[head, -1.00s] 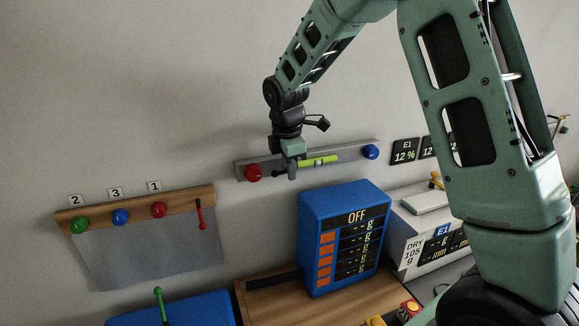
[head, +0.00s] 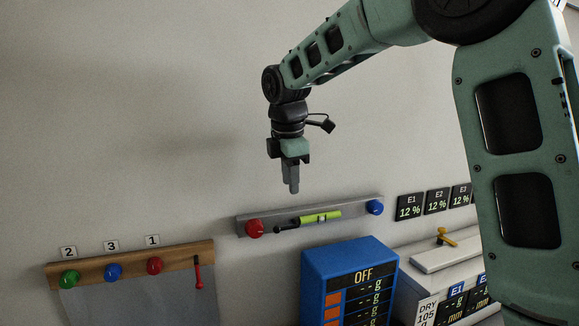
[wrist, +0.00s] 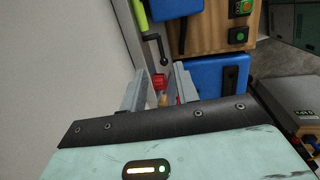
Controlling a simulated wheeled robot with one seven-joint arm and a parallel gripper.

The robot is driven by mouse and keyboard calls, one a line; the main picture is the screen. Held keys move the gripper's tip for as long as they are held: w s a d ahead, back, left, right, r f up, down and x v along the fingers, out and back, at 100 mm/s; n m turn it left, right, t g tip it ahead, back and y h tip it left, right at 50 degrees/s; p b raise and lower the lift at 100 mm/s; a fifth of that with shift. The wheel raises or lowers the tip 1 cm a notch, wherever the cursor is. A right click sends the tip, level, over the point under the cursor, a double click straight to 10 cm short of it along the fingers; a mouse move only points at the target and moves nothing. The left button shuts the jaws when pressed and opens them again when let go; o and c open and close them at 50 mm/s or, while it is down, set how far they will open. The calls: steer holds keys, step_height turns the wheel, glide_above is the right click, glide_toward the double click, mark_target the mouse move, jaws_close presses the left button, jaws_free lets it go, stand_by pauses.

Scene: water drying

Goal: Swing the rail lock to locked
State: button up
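A grey rail (head: 350,211) is fixed to the wall, with a red knob (head: 254,228) at its left and a blue knob (head: 375,207) at its right. A yellow-green bar (head: 320,216) with a black crank-like handle (head: 287,227) lies between them. A red lever (head: 198,273) hangs down on a wooden rail (head: 130,262) lower left. Neither lever has a readable lock label. My gripper (head: 290,189) points down above the grey rail, touching nothing. In the wrist view its fingers (wrist: 160,80) are apart and empty, with the black handle (wrist: 156,44) beyond them.
A blue box (head: 350,263) with an OFF display stands below the grey rail. A white device (head: 440,257) with a yellow lever (head: 444,238) is to its right. Green and blue knobs sit on the wooden rail.

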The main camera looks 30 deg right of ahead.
steer(key=shift+v, duration=2.35)
steer(key=s+a+f+m+g+y+b, duration=0.1)
steer(key=s+a+f+m+y+b, duration=0.15)
steer(key=s+a+f, duration=1.35)
steer(key=s+a+f+m+b, duration=0.1)
steer(key=s+a+f+m, duration=0.1)
steer(key=s+f, duration=0.2)
steer(key=s+a+f+m+g+b, duration=0.1)
steer(key=s+f, duration=0.4)
steer(key=s, duration=0.5)
steer(key=shift+a+f+m+b, duration=0.25)
steer(key=shift+a+m+b, duration=0.15)
steer(key=shift+m, duration=0.75)
steer(key=shift+s, duration=0.15)
